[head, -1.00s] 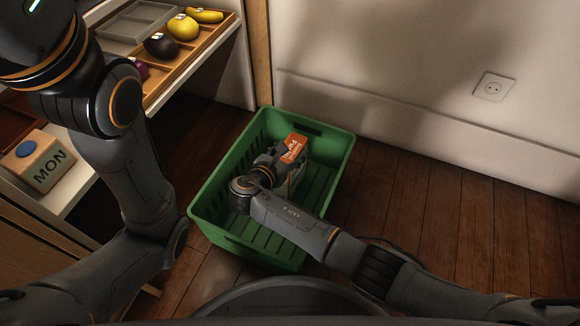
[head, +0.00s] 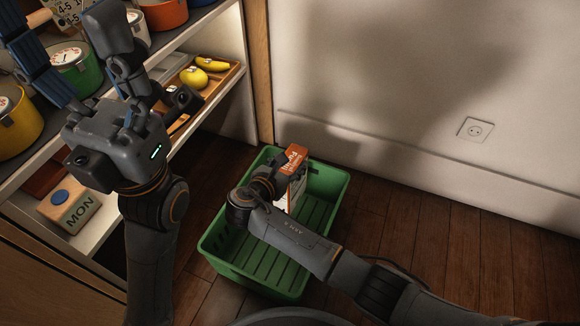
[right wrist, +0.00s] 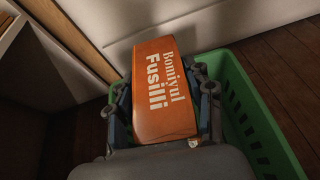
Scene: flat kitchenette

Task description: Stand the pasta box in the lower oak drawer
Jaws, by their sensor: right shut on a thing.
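The pasta box (head: 294,158), orange on top with a pale side below and lettered "Fusilli", is held in my right gripper (head: 275,178). It is upright, at the green crate (head: 345,187); I cannot tell whether it touches the crate floor. In the right wrist view the box (right wrist: 165,88) sits between both fingers. My left gripper (head: 72,50) is raised before the shelves at the left, its fingers wide apart with nothing between them. No open lower oak drawer can be made out; a wooden front (head: 50,275) shows at the lower left.
Shelves at the left hold several pots, such as a green one (head: 78,68), a wooden tray (head: 225,77) with fruit, and a MON block (head: 70,208). A white wall (head: 400,80) stands behind the crate. The floor at the right is clear.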

